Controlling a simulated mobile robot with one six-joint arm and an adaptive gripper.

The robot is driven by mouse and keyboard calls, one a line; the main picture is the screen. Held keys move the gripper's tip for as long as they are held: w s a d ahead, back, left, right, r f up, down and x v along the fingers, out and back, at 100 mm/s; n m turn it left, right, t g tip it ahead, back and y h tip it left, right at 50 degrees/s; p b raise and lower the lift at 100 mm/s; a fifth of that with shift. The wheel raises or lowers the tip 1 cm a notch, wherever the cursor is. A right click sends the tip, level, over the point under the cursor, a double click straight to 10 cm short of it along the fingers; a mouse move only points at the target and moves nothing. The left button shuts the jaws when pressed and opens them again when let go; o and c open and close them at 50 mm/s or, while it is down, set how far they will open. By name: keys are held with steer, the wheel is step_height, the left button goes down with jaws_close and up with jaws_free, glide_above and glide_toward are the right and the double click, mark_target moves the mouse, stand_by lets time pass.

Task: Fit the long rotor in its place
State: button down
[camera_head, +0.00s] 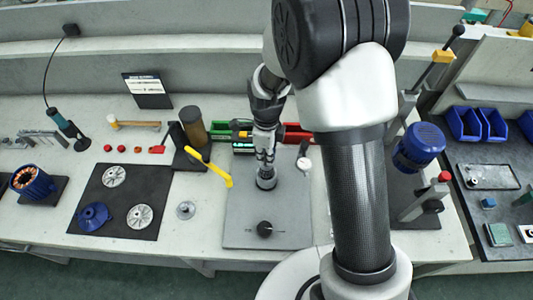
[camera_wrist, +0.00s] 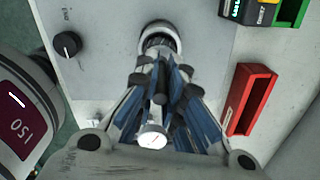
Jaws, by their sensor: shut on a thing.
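My gripper (camera_head: 266,166) points down over the grey plate (camera_head: 240,212) near the middle of the bench, with its fingers shut. In the wrist view the fingertips (camera_wrist: 154,64) close on a dark part, which I take to be the long rotor (camera_wrist: 157,44); the fingers hide most of it. Directly below the fingertips is a round, light-rimmed metal holder (camera_head: 266,184), upright on the plate. The rotor's lower end is at or inside this holder; I cannot tell how deep it sits.
A black knob (camera_head: 264,229) is on the plate's near part. A white dial gauge (camera_head: 304,163) stands close right of my gripper. A yellow handle (camera_head: 222,174) reaches over the plate's left edge. A red bin (camera_wrist: 250,98) is behind. A dark mat (camera_head: 112,187) holds several parts.

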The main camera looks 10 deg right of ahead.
steer(key=shift+f+b, duration=0.4)
steer(key=shift+f, duration=0.3)
steer(key=c, duration=1.6)
jaws_free()
steer(key=shift+c, duration=0.2)
steer(key=shift+o, duration=1.4)
steer(key=shift+r+p, duration=1.85)
steer(key=shift+r, duration=0.7)
